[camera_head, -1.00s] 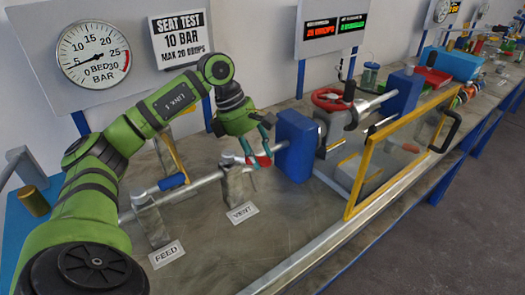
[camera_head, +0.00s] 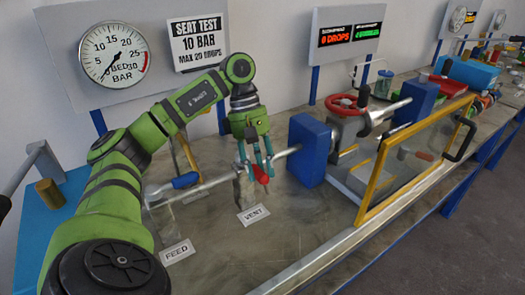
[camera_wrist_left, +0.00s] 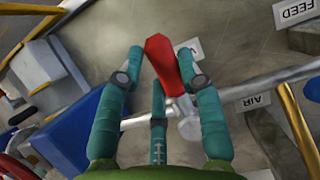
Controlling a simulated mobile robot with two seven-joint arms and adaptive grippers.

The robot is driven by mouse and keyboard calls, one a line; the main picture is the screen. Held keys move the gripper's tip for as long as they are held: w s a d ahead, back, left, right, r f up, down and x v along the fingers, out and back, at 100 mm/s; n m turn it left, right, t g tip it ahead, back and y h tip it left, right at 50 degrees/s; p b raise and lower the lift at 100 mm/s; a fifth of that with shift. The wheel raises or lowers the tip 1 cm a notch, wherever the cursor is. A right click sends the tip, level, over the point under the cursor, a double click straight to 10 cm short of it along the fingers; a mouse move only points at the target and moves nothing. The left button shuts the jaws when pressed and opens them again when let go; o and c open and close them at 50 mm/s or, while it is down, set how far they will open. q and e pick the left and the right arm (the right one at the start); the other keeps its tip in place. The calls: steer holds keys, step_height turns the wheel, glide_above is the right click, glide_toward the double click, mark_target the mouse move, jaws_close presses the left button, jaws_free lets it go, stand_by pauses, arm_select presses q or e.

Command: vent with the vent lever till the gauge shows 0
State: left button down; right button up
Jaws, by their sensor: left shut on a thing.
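The red vent lever (camera_head: 262,175) sits on the pipe above the VENT label (camera_head: 252,215). My left gripper (camera_head: 257,172) is shut on it, pointing down. In the left wrist view the lever's red handle (camera_wrist_left: 163,62) lies between the teal fingers, with part of its pivot (camera_wrist_left: 189,125) showing. The round pressure gauge (camera_head: 113,55) is on the grey board at the upper left. Its needle points down and slightly left, close to the 0 mark; the exact reading is hard to tell. My right gripper is not in view.
A blue block (camera_head: 309,150), a red handwheel (camera_head: 347,104) and a yellow-framed clear guard (camera_head: 415,155) stand to the right. The display (camera_head: 351,34) reads 0 drops in red.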

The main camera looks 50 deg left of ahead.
arm_select(q)
steer(key=shift+s, duration=0.1)
stand_by(0.4)
steer(key=c, duration=0.8)
jaws_free()
steer(key=shift+a+r, duration=0.2)
steer(key=shift+r, duration=0.3)
steer(key=shift+v, duration=5.45)
steer(key=shift+d, duration=0.15)
